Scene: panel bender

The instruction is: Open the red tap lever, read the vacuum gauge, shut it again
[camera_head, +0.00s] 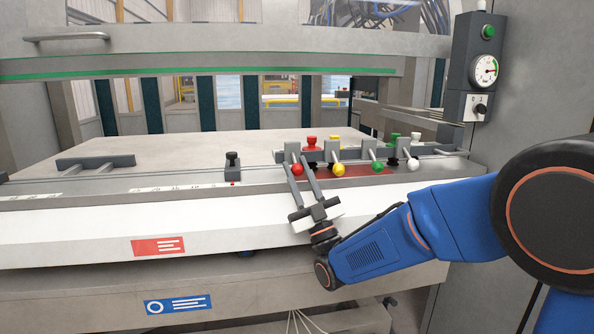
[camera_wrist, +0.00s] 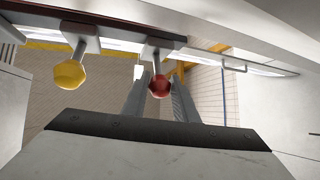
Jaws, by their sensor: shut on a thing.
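The red tap lever (camera_head: 297,170) with its round knob is the leftmost in the row of levers on the machine's front. In the wrist view the red knob (camera_wrist: 159,87) sits between my two finger tips. My gripper (camera_head: 297,162) is shut on the red lever, reaching up to it from the front. The vacuum gauge (camera_head: 486,70) is a white round dial on the grey post at the upper right. Its needle points to the right, and its numbers are too small to read.
Yellow (camera_head: 338,169), green (camera_head: 377,167) and white (camera_head: 413,164) levers stand close to the right of the red one. The grey post carries a green button (camera_head: 488,32) and a black switch (camera_head: 480,108). A dark stop block (camera_head: 232,166) stands on the rail to the left.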

